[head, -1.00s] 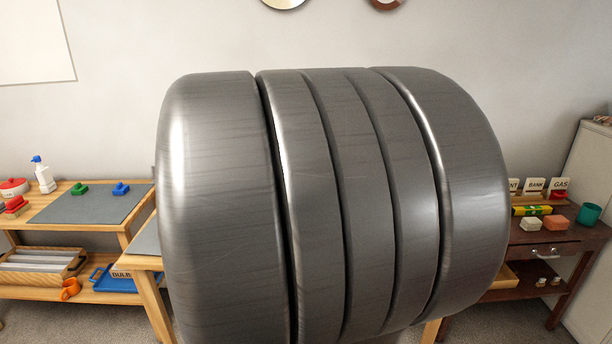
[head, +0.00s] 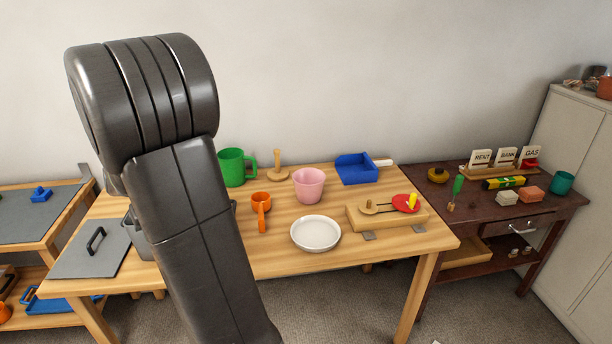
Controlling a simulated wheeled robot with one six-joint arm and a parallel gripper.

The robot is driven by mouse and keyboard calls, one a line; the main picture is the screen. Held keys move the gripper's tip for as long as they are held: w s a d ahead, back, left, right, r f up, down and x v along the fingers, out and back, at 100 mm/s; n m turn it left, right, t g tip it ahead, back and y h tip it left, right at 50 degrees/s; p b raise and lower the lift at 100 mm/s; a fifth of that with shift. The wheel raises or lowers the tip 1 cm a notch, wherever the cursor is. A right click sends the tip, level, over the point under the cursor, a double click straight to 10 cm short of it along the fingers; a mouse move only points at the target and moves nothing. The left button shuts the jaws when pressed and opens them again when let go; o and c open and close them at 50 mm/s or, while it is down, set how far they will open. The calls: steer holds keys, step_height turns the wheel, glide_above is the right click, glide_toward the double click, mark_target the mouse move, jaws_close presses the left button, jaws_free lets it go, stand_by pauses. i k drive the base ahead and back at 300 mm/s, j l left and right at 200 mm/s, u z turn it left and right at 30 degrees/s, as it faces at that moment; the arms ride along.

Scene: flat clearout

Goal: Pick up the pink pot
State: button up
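The pink pot (head: 309,187) stands upright on the light wooden table (head: 285,262), towards the back middle. Nothing touches it. My dark grey arm rises in front of the table's left part, to the left of the pot. My gripper does not show in the head view.
A dark side table (head: 470,204) stands right.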

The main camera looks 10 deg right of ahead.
mark_target(309, 182)
steer(key=i+z, duration=0.45)
steer(key=i+j+z, duration=0.2)
steer(key=i+z, duration=0.3)
steer(key=k+z, duration=0.1)
steer(key=z, duration=0.6)
